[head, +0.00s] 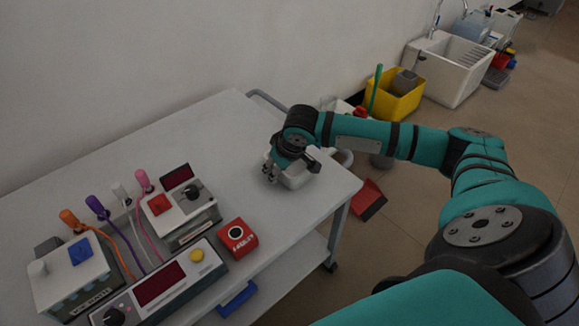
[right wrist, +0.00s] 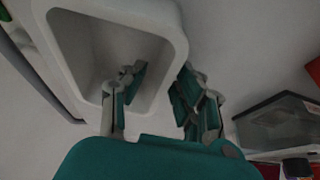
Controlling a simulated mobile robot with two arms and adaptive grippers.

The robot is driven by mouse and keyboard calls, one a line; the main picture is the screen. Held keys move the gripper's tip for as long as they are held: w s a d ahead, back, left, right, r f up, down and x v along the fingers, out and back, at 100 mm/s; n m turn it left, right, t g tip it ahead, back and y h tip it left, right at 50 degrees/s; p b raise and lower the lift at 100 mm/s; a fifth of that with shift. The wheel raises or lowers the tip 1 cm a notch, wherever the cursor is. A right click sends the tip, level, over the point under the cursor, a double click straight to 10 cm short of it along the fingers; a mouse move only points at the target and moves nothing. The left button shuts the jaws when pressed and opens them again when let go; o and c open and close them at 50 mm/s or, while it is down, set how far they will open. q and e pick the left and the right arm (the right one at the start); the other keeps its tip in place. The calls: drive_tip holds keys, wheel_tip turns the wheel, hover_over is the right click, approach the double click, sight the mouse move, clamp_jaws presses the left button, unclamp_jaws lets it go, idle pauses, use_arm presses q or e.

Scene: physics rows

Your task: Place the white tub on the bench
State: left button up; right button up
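The white tub (head: 297,178) is at the right end of the grey-white bench (head: 250,118), under my right gripper (head: 270,172) in the head view. It looks upright, and its base is partly hidden, so I cannot tell for sure that it rests on the top. In the right wrist view the tub (right wrist: 172,25) is empty. One finger of my right gripper (right wrist: 158,88) reaches inside it and the other is outside its wall. The fingers stand apart, with a gap visible at the inner finger. My left gripper is not in view.
A red button box (head: 237,238) and wired instruments (head: 180,210) occupy the bench's near left part. The back of the bench is clear. A yellow bucket (head: 397,100) and white sink (head: 447,68) stand beyond it. A dark-lidded clear box (right wrist: 280,122) shows in the wrist view.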

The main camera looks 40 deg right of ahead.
idle(0.4)
clamp_jaws()
idle(0.4)
